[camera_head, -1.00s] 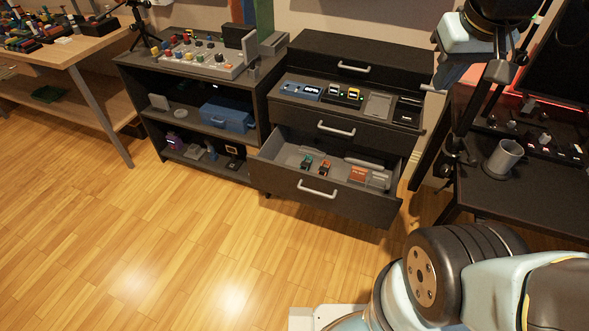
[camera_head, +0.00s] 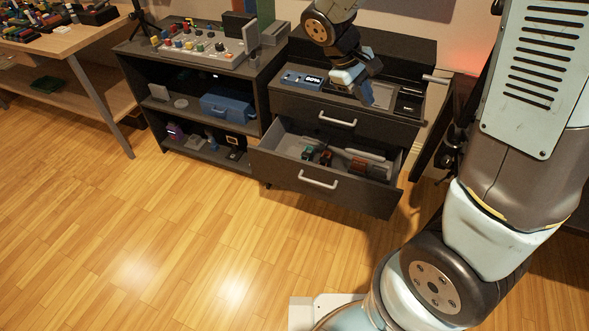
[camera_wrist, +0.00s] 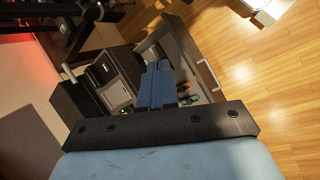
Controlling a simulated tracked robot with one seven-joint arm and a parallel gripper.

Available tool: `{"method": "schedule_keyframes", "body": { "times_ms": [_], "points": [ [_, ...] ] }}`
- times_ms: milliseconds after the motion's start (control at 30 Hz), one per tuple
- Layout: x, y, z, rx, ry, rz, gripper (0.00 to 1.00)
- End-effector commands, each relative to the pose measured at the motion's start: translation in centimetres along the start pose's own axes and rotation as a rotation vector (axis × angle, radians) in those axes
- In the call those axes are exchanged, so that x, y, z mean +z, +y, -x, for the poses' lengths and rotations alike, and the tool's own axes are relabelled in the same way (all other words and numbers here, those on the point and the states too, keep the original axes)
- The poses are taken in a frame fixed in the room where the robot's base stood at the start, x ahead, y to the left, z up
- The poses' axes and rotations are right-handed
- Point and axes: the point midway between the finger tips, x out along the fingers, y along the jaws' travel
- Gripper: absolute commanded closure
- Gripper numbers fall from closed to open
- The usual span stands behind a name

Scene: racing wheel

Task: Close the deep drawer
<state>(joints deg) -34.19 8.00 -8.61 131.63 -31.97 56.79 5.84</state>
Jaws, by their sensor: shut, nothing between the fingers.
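The deep drawer (camera_head: 325,190) is the lowest drawer of the dark cabinet and is pulled well out. Its silver handle (camera_head: 318,180) is on the front panel, and several small things lie inside. The drawer front also shows in the wrist view (camera_wrist: 188,48). My gripper (camera_head: 367,93) is shut and empty, its blue fingers pointing down. In the head view it appears over the right part of the open shallow drawer, above and behind the deep drawer's front. Its closed fingers also show in the wrist view (camera_wrist: 157,84). I cannot tell whether it touches anything.
The shallow drawer (camera_head: 345,111) above is also pulled out, with a blue device (camera_head: 302,80) in it. A dark shelf (camera_head: 140,75) stands to the left. A dark desk stands to the right, mostly behind my arm. The wooden floor (camera_head: 180,240) in front is clear.

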Motion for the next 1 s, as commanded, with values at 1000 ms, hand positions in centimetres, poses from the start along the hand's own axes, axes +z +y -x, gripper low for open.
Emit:
{"method": "schedule_keyframes", "body": {
  "times_ms": [1000],
  "points": [
    [-17.5,-16.6,-13.0,0.730,-0.319,0.786,1.00]
  ]
}}
